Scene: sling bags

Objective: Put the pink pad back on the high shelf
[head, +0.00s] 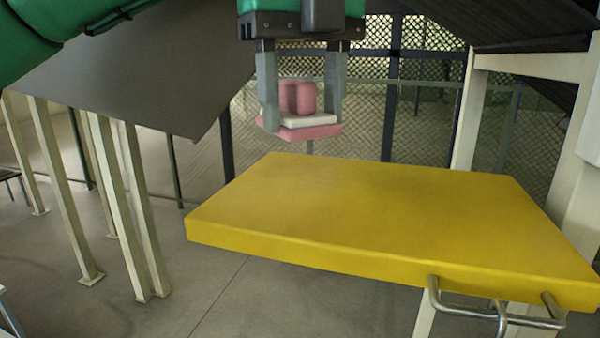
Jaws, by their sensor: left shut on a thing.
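The pink pad (298,133) shows at the top centre of the head view. It has a pink slab at the bottom, a white layer above it and a rounded pink block on top. My left gripper (300,117) points down from above, its two grey fingers on either side of the pad, shut on it. The pad hangs level, beyond the far left part of a thick yellow slab-like shelf (370,215) or seemingly over its far edge; I cannot tell which. The yellow top is bare. My right gripper is not in view.
Bent metal bars (495,312) stick out from the yellow slab's front edge at the right. A pale post (468,115) stands behind it. A dark grey panel (130,75) and several pale legs (62,185) are at the left. A mesh fence (425,115) closes the back.

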